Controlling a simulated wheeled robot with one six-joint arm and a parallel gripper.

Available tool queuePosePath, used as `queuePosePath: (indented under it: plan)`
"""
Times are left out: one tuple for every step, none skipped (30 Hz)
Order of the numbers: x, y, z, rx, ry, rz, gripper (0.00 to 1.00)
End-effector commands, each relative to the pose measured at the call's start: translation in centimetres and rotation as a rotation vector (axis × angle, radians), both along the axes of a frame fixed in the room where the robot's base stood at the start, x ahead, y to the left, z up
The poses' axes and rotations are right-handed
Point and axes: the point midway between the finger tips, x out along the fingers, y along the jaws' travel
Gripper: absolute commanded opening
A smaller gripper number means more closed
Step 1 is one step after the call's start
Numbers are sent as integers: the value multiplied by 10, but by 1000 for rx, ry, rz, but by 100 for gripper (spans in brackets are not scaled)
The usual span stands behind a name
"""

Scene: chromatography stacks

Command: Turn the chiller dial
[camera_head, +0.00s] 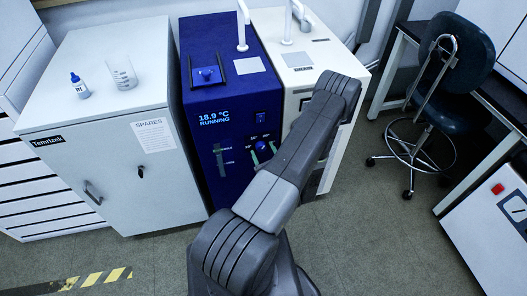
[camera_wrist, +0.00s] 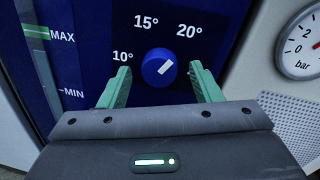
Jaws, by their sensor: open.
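The chiller (camera_head: 228,95) is a dark blue cabinet whose display reads 18.9 °C RUNNING. Its dial (camera_wrist: 159,68) is a round blue knob with a white pointer mark, on a dark panel labelled 10°, 15° and 20°. The mark points up and to the right, toward the 20° label. My gripper (camera_wrist: 160,88) is open, with one green finger on each side of the dial; I cannot tell whether either finger touches it. In the head view my gripper (camera_head: 264,155) is at the chiller front, and my arm hides part of that area.
A MAX/MIN level window (camera_wrist: 38,50) is left of the dial, and a bar gauge (camera_wrist: 300,45) is at right. A white cabinet (camera_head: 100,130) stands left, with a bottle (camera_head: 80,88) and beaker (camera_head: 122,74) on top. A stool (camera_head: 410,150) stands right; floor between is clear.

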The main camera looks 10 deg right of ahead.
Motion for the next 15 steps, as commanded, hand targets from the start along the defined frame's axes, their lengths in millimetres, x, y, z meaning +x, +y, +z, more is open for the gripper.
queuePosePath:
  plan:
    - [2,1,0,0,0,1,58]
    - [3,1,0,1,0,1,58]
    - [4,1,0,1,0,0,58]
    - [4,1,0,1,0,0,58]
    - [4,1,0,1,1,0,58]
    - [4,1,0,1,1,0,58]
    - [4,1,0,1,1,0,58]
    - [4,1,0,1,1,0,58]
    - [4,1,0,1,1,0,58]
    - [4,1,0,1,1,0,58]
    - [4,1,0,1,1,0,54]
    - [4,1,0,1,1,0,46]
    - [4,1,0,1,1,0,40]
    - [4,1,0,1,1,0,35]
    - [4,1,0,1,1,0,27]
